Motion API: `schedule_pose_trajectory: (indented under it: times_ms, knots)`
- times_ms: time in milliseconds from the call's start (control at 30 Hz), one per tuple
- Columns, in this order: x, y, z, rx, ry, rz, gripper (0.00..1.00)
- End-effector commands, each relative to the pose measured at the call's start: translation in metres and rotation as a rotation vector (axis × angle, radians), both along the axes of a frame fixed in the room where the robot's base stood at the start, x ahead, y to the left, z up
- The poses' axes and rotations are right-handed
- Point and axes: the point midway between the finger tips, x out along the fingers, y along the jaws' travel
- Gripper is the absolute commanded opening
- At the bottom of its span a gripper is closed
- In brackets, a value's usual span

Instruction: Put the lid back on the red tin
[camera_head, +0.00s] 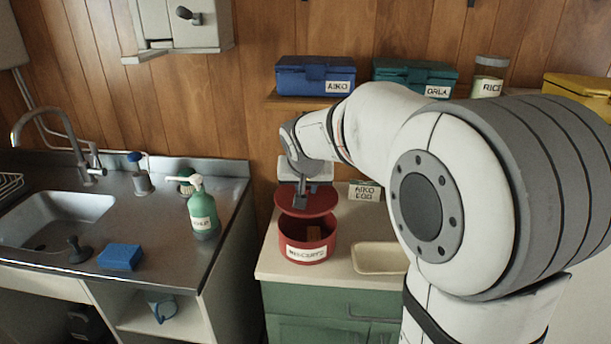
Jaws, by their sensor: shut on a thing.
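The red tin (308,252) stands open on the counter, with a white label reading something like "BISCUITS". A brown item (314,233) shows inside it. The red lid (322,202) is above the tin, roughly level, with a gap between it and the tin's front rim. My gripper (300,202) is shut on the lid, pointing down at its top. The finger contact and the tin's back rim are partly hidden.
A cream tray (380,258) lies right of the tin, partly behind my arm. A small "AIKO EGG" card (364,192) stands behind. Blue (315,77) and teal (414,72) boxes sit on the shelf above. A green pump bottle (203,212) stands by the sink at left.

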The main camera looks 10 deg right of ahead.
Motion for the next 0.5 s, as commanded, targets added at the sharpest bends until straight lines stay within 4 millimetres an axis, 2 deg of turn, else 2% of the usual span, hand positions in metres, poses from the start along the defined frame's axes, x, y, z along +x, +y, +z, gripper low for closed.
schedule_pose_trajectory:
  times_ms: [267, 500]
  knots:
    - [0.0, -0.003, -0.013, 0.0, 0.0, -0.006, 0.0]
    - [0.0, -0.003, -0.036, 0.0, 0.002, -0.007, 0.0]
